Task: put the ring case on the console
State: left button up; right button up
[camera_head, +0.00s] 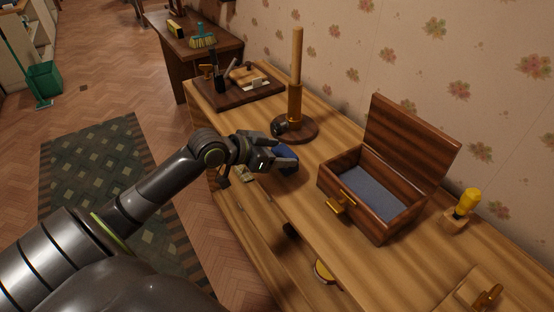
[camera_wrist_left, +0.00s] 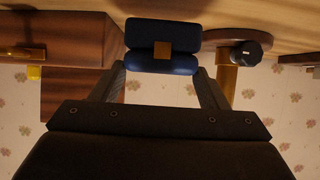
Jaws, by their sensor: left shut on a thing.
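The ring case is a small dark blue box (camera_head: 285,157) with a brass-coloured clasp, at the wooden console top (camera_head: 310,235). My left gripper (camera_head: 279,158) is shut on it. In the left wrist view the ring case (camera_wrist_left: 162,34) sits between the two fingertips (camera_wrist_left: 162,72), its clasp facing the camera. The gripper hides part of the case in the head view, and I cannot tell whether the case touches the console top. My right gripper is not in view.
An open wooden box (camera_head: 372,195) with blue lining stands right of the case. A round-based wooden post (camera_head: 296,85) stands just behind it. A dark tray (camera_head: 235,92) with small items lies at the far end. A yellow-topped stamp (camera_head: 463,207) stands at right.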

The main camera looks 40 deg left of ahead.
pick_arm(q)
notch_tip(320, 180, down, 2)
jog(key=shift+f, duration=0.25)
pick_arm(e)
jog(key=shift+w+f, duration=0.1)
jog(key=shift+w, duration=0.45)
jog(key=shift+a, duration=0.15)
pick_arm(q)
jog(key=o, duration=0.6)
jog(key=shift+f, duration=0.15)
jog(key=shift+c, duration=0.2)
jog(key=o, duration=0.5)
jog(key=shift+c, duration=0.2)
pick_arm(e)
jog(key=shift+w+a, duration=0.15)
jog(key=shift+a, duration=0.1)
